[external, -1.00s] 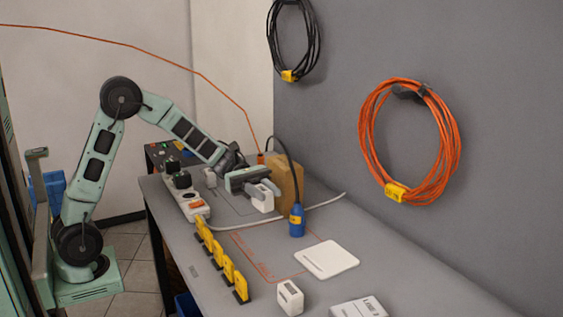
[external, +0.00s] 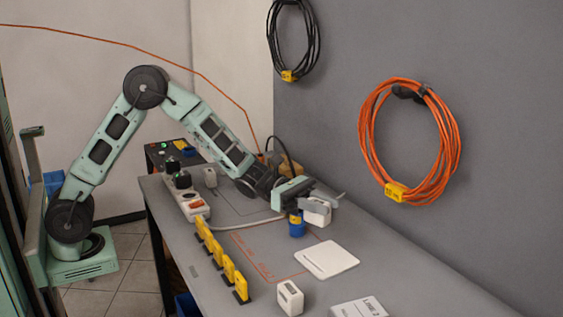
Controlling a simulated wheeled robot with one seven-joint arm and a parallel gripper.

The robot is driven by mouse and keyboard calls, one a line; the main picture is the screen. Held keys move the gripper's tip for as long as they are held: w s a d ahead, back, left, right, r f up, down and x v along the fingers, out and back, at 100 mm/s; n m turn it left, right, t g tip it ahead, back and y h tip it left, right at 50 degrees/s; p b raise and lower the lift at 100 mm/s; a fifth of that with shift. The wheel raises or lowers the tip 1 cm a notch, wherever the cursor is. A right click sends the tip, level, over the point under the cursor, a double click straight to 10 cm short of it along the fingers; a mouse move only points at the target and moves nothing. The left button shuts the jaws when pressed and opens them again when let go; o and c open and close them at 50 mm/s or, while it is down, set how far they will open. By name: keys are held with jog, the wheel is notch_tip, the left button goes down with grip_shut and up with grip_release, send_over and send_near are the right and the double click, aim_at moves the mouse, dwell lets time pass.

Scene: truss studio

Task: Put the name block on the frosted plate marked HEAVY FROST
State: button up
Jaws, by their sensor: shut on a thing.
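My gripper (external: 314,204) is shut on a small white block (external: 317,214). It holds the block above the bench, just behind and right of the blue plug. The gripper hides part of the block, and no name can be read on it. A flat white plate (external: 327,260) lies on the bench nearer the camera, apart from the held block. A second whitish slab (external: 358,308) with small dark lettering is cut off by the bottom edge. I cannot read the words HEAVY FROST on either.
A blue plug (external: 297,227) stands close below my gripper. Another white block (external: 290,297) stands at the front. Several yellow tags (external: 228,268) line the bench's left side near a power strip (external: 187,202). The grey wall bounds the right.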

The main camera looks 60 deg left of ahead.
jog(key=f, duration=0.6)
jog(key=shift+d, duration=0.3)
jog(key=shift+f, duration=2.2)
jog(key=shift+f+b, duration=0.1)
jog(key=shift+b, duration=0.25)
jog(key=shift+f, duration=0.15)
jog(key=o, duration=1)
jog(key=shift+r, duration=0.4)
jog(key=v, duration=1.2)
jog(key=shift+f, duration=0.2)
